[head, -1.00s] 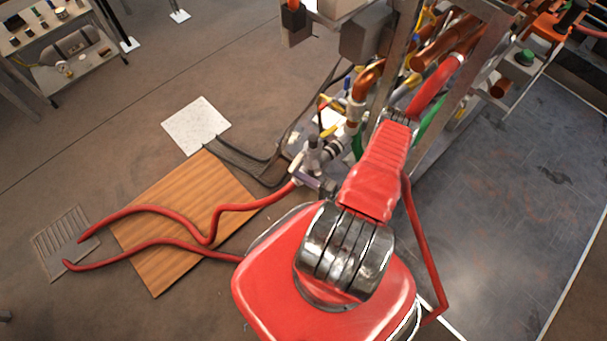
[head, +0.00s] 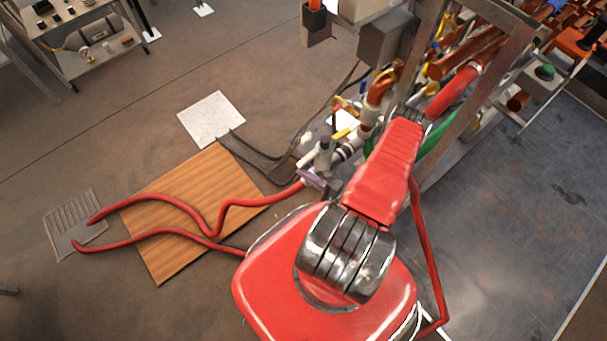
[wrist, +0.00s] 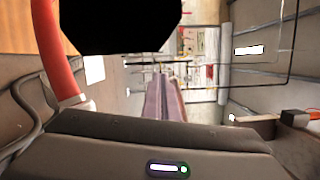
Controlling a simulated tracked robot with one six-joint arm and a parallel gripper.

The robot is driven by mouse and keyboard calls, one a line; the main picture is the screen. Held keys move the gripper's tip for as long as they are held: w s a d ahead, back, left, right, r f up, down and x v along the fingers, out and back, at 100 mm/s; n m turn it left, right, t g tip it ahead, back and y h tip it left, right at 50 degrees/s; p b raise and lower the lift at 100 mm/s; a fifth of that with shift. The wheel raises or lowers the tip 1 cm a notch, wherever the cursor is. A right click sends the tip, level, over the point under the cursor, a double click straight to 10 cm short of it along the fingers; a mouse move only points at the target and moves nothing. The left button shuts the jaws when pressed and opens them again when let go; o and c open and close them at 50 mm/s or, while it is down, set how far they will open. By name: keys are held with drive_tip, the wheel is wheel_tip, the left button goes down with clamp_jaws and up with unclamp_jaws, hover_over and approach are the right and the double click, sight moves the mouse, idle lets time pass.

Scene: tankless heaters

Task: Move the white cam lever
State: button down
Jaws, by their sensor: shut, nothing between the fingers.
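A pale, lever-like piece (head: 306,159) sticks out from the cluster of pipe fittings in the head view. It may be the white cam lever, but it is too small to tell. A red hose (head: 255,203) ends close below it. The hose also shows in the wrist view (wrist: 55,50), ending at a pale fitting (wrist: 76,102). My gripper's purplish fingers (wrist: 166,98) lie together in the wrist view, with nothing between them, to the right of that fitting. In the head view my gripper (head: 313,179) is small and partly hidden beside the hose end. Contact cannot be judged.
A metal frame with copper pipes (head: 465,55) stands at upper right. A wooden board (head: 180,255), a white tile (head: 211,119) and a grey grate (head: 75,217) lie on the floor at left. A shelf cart (head: 105,55) stands upper left. Open floor lies between.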

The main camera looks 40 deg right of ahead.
drive_tip(key=shift+r+m, duration=0.35)
drive_tip(key=shift+m, duration=0.15)
idle(0.4)
